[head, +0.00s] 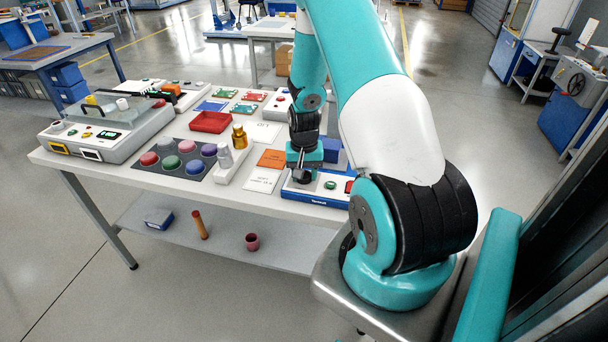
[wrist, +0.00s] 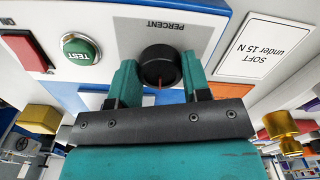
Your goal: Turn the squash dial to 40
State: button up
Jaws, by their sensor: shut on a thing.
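A red pointer mark on the dial points toward my gripper's body; the scale numbers cannot be read. My gripper (wrist: 159,80) has one teal finger on each side of the dial and is shut on it.
A green TEST button (wrist: 82,51) and a red switch (wrist: 27,51) share the panel with the dial. A card reading "SOFT under 15 N" (wrist: 262,50) lies beside the box. Coloured round pads (head: 186,147), a red tray (head: 210,122) and a larger machine (head: 105,130) stand left.

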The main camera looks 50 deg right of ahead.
jog(key=shift+m, duration=0.5)
jog(key=o, duration=0.9)
notch_tip(320, 180, up, 18)
jog(key=shift+f+b, duration=0.25)
jog(key=shift+b, duration=0.95)
